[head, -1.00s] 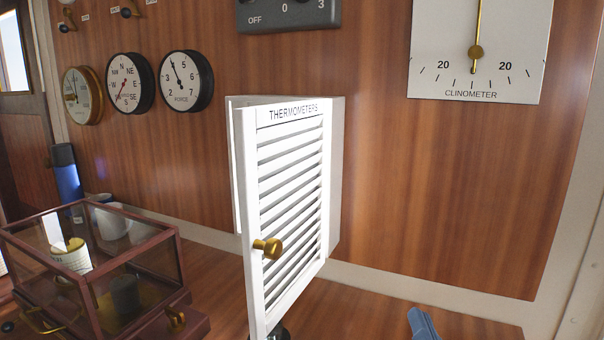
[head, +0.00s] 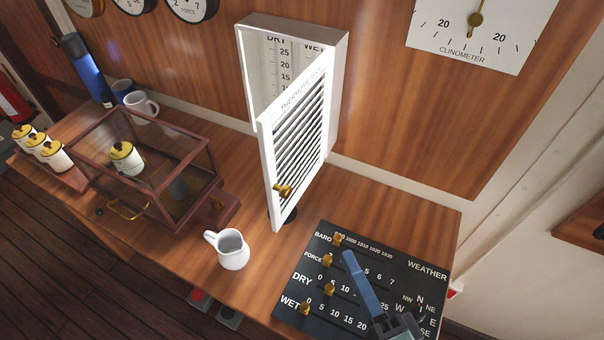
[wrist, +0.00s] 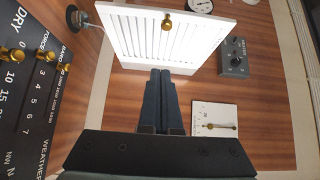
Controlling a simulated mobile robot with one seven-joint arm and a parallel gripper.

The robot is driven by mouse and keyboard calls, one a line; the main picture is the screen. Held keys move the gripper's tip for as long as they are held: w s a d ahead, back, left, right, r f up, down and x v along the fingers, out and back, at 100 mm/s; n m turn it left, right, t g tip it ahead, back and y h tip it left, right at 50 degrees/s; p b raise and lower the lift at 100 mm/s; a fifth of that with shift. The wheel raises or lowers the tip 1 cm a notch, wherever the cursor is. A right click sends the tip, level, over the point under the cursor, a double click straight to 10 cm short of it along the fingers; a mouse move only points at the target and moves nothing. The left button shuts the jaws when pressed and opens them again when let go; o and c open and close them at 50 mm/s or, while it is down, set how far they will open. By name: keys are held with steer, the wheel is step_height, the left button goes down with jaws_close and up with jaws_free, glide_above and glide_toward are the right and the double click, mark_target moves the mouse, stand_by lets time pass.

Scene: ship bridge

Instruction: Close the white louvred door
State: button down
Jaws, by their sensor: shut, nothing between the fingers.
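The white louvred door (head: 298,145), marked THERMOMETERS, stands open in front of its white wall box (head: 340,75). It joins the box along its right side; its free left edge swings out towards me. Its brass knob (head: 283,190) is low near that free edge. Dry and wet scales show inside the box. My gripper (head: 349,256) is shut and empty, right of and apart from the door, over the dark panel. In the wrist view the door (wrist: 140,38) and its knob (wrist: 167,22) are beyond my shut blue fingers (wrist: 160,72); the exact gap is unclear.
The dark weather panel (head: 400,280) with brass sliders lies on the counter below my gripper. A white jug (head: 232,250) stands left of the door's foot, near a glass-sided case (head: 165,215). A clinometer (head: 470,38) hangs on the wall at upper right.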

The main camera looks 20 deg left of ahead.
steer(key=w+a+p, duration=0.5)
steer(key=w+a, duration=0.1)
steer(key=a, duration=0.5)
steer(key=shift+w+r+p, duration=0.3)
steer(key=shift+p, duration=0.1)
steer(key=shift+s+a, duration=0.15)
